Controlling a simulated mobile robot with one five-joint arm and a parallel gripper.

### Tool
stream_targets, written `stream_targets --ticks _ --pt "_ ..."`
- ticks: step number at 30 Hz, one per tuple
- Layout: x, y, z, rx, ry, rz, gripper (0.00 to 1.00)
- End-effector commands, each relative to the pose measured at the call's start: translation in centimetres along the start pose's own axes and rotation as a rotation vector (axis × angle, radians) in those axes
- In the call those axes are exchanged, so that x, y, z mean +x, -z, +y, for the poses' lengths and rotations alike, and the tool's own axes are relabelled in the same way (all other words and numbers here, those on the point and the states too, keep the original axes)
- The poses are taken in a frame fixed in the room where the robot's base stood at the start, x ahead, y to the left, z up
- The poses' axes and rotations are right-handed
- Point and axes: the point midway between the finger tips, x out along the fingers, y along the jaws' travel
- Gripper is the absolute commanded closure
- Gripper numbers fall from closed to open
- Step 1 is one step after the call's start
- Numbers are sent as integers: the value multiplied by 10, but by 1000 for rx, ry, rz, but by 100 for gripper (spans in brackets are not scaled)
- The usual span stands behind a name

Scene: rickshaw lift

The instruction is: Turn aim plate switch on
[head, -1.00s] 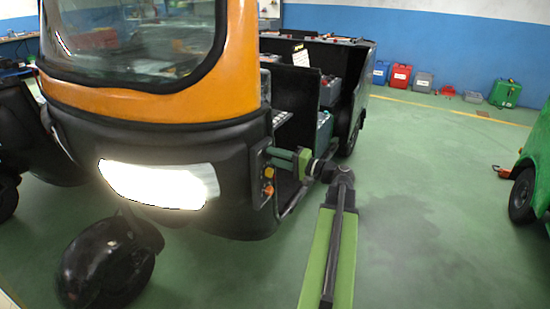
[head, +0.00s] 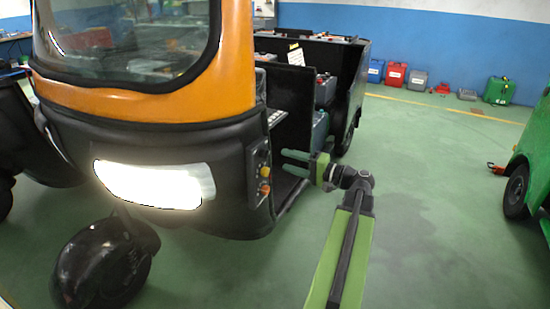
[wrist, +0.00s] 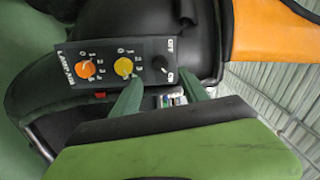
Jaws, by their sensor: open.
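A black switch panel (wrist: 110,65) sits on the side of the orange and black rickshaw (head: 150,100). In the wrist view it carries an orange knob (wrist: 85,68), a yellow knob (wrist: 124,67) and a black knob (wrist: 165,63) with small labels at its two ends, apparently off and on. Small lettering beside the orange knob is hard to read. In the head view the yellow knob (head: 265,170) sits above the orange knob (head: 264,189). My gripper (head: 284,161) is open and empty, its fingers apart and a little to the right of the panel.
The rickshaw's headlight (head: 155,184) is lit. Its open side, with a black partition (head: 292,105), lies behind my gripper. A green vehicle (head: 530,165) stands at the right. The green floor (head: 430,220) between them is mostly clear. Several boxes and cans line the back wall.

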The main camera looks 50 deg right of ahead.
Motion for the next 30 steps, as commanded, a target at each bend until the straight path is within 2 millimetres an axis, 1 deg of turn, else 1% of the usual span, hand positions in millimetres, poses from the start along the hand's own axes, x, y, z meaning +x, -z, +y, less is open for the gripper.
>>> stream_targets --ticks 1,6,9,12,17,30 --pt "-16 0 0 0 -1 4 48" --pt "-62 1 0 0 -1 4 48" --pt "-81 1 0 0 0 2 48" --pt "-94 0 0 0 0 1 48" --pt "-100 0 0 0 0 -1 48" --pt "-100 0 0 0 0 -1 48"
